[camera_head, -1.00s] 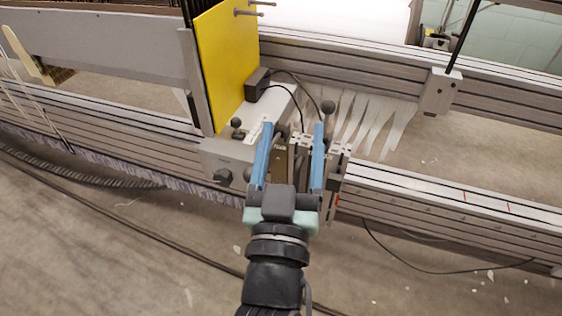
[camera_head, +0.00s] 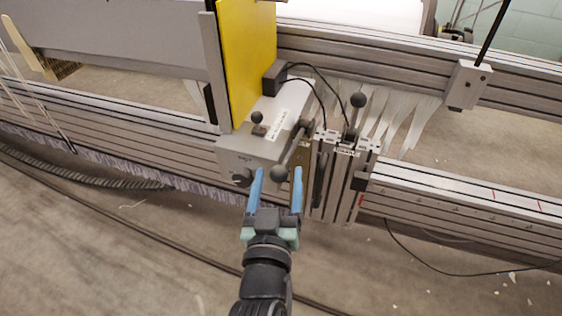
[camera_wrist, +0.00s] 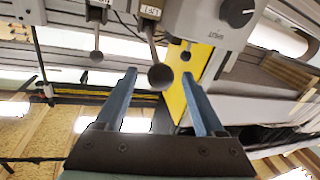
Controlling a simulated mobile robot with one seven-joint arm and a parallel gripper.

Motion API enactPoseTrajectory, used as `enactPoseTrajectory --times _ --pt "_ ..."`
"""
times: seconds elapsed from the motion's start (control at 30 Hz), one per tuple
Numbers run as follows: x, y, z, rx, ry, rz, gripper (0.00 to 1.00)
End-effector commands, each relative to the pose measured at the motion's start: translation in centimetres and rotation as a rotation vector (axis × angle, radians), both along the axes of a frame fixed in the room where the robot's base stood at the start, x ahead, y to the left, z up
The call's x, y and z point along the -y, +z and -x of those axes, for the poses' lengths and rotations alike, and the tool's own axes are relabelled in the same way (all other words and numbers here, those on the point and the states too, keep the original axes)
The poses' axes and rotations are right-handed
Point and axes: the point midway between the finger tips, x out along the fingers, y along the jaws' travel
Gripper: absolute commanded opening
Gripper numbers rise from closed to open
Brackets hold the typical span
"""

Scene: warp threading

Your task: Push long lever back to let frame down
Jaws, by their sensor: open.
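The long lever shows as a rod ending in a dark round ball (camera_head: 279,173), leaning toward me from the right side of the grey control box (camera_head: 248,150). My gripper (camera_head: 278,174) is open, with its two blue fingers on either side of the ball in the head view. The wrist view also shows the ball (camera_wrist: 161,76) between the fingertips, with its rod running up and away. I cannot tell whether a finger touches it. The frame is not clearly identifiable; a yellow panel (camera_head: 248,60) stands upright behind the box.
A smaller ball-topped lever (camera_head: 358,100) stands to the right on a metal bracket. Dark cables loop behind.

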Motion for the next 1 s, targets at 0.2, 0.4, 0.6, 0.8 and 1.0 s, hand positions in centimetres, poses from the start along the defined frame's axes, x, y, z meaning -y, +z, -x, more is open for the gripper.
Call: enactPoseTrajectory --times 0.2,0.4,0.6,0.8,1.0 --pt "0.3 -0.1 -3.2 0.002 0.000 0.001 0.71" --pt "0.4 -0.1 -4.8 0.000 0.000 0.000 0.71" --pt "0.5 0.0 -5.2 -0.001 0.000 0.001 0.71" --pt "0.5 0.0 -5.1 0.000 0.000 0.001 0.66" --pt "0.5 0.0 -5.1 0.000 0.000 0.001 0.30"
